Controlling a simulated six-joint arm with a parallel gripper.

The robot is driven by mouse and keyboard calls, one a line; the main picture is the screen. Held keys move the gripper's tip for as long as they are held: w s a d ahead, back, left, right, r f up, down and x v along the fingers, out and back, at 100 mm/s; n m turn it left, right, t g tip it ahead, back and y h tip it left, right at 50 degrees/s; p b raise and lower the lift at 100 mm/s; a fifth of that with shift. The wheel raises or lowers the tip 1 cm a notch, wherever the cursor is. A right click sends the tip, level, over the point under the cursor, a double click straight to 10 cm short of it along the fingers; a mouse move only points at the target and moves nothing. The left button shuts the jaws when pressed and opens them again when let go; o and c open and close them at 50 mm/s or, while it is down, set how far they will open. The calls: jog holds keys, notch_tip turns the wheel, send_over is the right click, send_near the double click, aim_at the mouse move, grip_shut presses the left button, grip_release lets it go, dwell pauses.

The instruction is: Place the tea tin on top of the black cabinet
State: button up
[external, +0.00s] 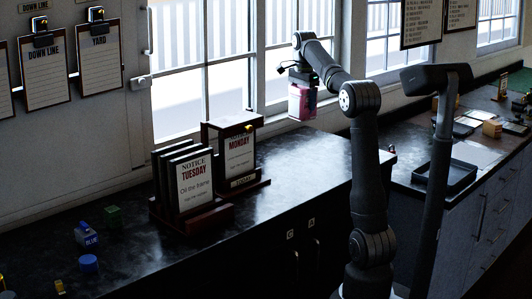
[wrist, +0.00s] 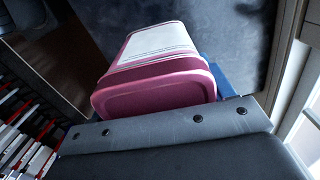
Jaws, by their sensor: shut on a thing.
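The tea tin (external: 302,103) is pink with a pale label. It hangs below my gripper (external: 302,78) in the external view, in front of the window. My gripper is shut on it. In the wrist view the tin (wrist: 160,80) fills the middle, tilted in the picture, and part of it is hidden by the dark gripper body. The black cabinet (external: 305,160) has a dark, glossy top and stands below the tin. The tin looks apart from the top, but its exact height is hard to tell.
A notice rack (external: 190,190) with a Tuesday board and a Monday board stand (external: 238,155) are on the cabinet. Small blue blocks (external: 87,235) sit at its left. A black tray (external: 447,175) is on the right counter. The cabinet top right of the boards is clear.

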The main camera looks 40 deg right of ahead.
jog(key=s+d+f+m, duration=0.1)
jog(key=d+f+m, duration=0.3)
jog(key=d+m, duration=0.3)
jog(key=s+d+f+m, duration=0.2)
jog(key=d+f+m, duration=0.25)
jog(key=d, duration=0.45)
jog(key=shift+m, duration=0.35)
jog(key=shift+w+a+f, duration=0.85)
jog(key=shift+w+f, duration=0.85)
jog(key=shift+w+a+f, duration=0.85)
jog(key=shift+w+f, duration=0.8)
jog(key=shift+w+a+f, duration=0.85)
jog(key=shift+w+f, duration=0.85)
jog(key=shift+f, duration=0.15)
jog(key=o, duration=1.1)
notch_tip(320, 180, up, 12)
jog(key=shift+r, duration=0.15)
